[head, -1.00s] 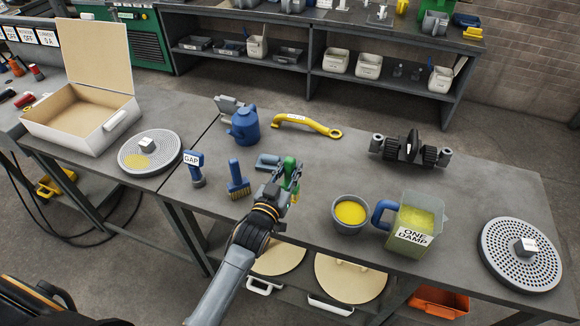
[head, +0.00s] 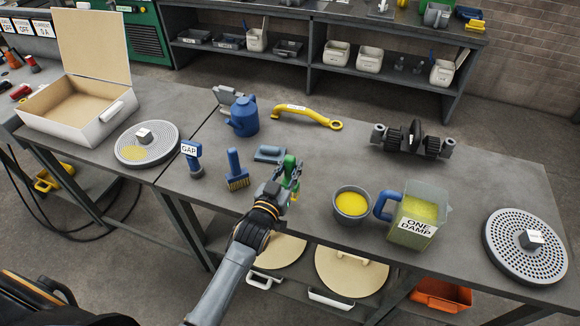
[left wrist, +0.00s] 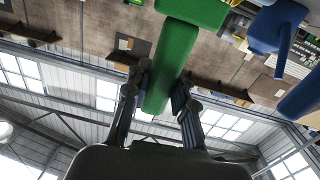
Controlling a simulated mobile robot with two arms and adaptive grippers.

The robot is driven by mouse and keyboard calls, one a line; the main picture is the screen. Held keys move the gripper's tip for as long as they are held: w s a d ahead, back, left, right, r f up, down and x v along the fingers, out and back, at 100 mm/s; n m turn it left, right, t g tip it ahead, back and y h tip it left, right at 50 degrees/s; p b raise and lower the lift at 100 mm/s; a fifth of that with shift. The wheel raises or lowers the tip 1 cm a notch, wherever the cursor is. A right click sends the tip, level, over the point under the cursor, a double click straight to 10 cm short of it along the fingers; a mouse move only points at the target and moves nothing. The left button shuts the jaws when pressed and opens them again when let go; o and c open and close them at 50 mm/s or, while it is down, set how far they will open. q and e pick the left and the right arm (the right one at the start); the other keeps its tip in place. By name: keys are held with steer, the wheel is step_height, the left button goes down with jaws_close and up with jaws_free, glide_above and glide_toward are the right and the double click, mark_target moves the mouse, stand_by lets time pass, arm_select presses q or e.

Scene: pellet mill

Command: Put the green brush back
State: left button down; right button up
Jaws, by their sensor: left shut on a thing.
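The green brush (head: 289,165) is in my left gripper (head: 288,187), over the front middle of the grey table in the head view. In the left wrist view the brush's green handle (left wrist: 170,68) stands between the two fingers (left wrist: 158,100), which are shut on it. The gripper hides part of the brush in the head view. I cannot tell whether the brush touches the table. A blue brush (head: 236,170) stands bristles down to the left. My right gripper is not in view.
A grey bowl of yellow powder (head: 351,205) and a jug marked ONE DAMP (head: 415,215) stand to the right. A blue GAP tool (head: 192,160) stands left.

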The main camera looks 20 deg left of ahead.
arm_select(q)
steer(key=shift+f, duration=0.1)
steer(key=shift+f+b, duration=0.3)
stand_by(0.3)
steer(key=shift+f, duration=0.2)
steer(key=shift+f+b, duration=0.5)
steer(key=shift+f, duration=0.05)
